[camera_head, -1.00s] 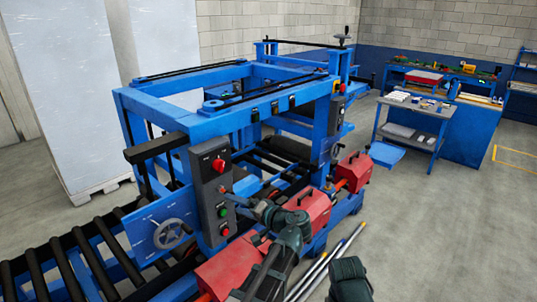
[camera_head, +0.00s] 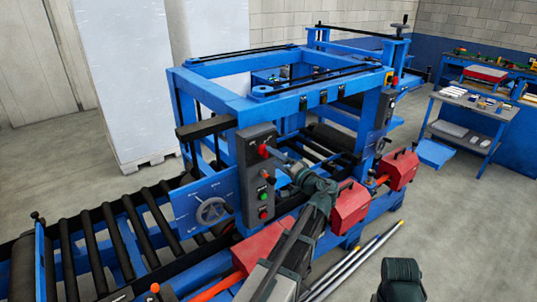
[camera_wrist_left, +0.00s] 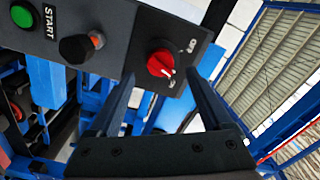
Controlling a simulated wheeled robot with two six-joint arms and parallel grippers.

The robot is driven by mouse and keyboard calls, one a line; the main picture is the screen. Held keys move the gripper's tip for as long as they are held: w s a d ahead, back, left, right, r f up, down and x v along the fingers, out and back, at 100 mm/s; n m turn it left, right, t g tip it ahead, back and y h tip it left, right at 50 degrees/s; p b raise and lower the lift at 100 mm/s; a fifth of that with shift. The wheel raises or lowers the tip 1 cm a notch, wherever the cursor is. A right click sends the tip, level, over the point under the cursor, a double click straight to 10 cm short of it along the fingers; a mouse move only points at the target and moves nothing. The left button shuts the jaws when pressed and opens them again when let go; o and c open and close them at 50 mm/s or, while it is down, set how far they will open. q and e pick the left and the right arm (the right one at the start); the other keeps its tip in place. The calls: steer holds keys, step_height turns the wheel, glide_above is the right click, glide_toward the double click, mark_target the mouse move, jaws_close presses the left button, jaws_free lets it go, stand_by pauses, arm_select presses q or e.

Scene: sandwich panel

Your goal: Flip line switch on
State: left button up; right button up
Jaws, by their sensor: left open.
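The line switch is a red rotary knob (camera_wrist_left: 160,63) on a dark grey control panel (camera_wrist_left: 120,30), with a white pointer mark and small labels beside it. In the head view the knob (camera_head: 262,150) is at the top of the panel (camera_head: 255,137). My left gripper (camera_head: 272,152) reaches the panel from the right, close to the knob. In the left wrist view its two fingers (camera_wrist_left: 160,80) are open on either side of the knob, with a gap; contact cannot be told. My right gripper is out of view.
A black knob (camera_wrist_left: 76,47) and a green START button (camera_wrist_left: 22,15) share the panel. A handwheel (camera_head: 212,211) is left of it. Blue frame bars (camera_head: 205,90) and a roller conveyor (camera_head: 110,235) surround it. Red motor covers (camera_head: 350,205) stand beside my left arm.

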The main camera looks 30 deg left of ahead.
mark_target(265, 151)
arm_select(q)
steer(key=shift+x, duration=2.2)
